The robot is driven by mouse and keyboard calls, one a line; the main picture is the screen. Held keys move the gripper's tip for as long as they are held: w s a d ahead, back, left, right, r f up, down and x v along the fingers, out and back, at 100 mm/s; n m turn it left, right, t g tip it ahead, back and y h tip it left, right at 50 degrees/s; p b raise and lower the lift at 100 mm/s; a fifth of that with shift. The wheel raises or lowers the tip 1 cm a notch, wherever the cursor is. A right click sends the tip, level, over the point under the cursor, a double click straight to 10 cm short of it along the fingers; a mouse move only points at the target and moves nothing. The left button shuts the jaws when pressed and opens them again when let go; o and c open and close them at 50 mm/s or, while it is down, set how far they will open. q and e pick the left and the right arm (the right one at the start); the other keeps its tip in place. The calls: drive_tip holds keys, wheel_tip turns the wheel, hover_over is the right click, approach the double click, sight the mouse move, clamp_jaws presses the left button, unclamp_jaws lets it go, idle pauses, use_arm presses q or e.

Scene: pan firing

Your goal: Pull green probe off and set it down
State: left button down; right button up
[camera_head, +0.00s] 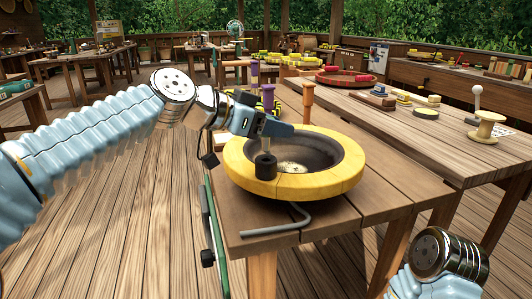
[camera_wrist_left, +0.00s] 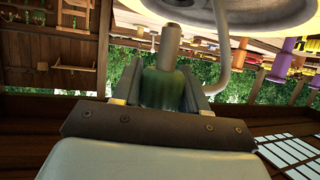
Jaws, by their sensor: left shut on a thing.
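My left gripper (camera_head: 277,131) is over the left part of the yellow-rimmed round pan (camera_head: 347,150) in the head view. In the left wrist view, its two fingers (camera_wrist_left: 162,95) are shut on a green cylinder, the green probe (camera_wrist_left: 158,88), with a plain grey-tan shaft sticking out towards the pan. In the head view a dark, black-ended piece (camera_head: 265,166) hangs below the fingers at the pan's inner left side; I cannot tell whether it touches the pan. My right gripper is out of view; only part of my right arm shows at bottom right.
A bent grey rod (camera_head: 276,229) lies on the table in front of the pan. A green bar (camera_head: 216,240) runs along the table's left edge. Purple (camera_head: 268,98) and orange-brown (camera_head: 308,97) pegs stand behind the pan. A side table with a spool (camera_head: 485,127) is at right.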

use_arm(q)
drive_tip(key=shift+r, duration=2.05)
drive_tip(key=shift+a, duration=0.1)
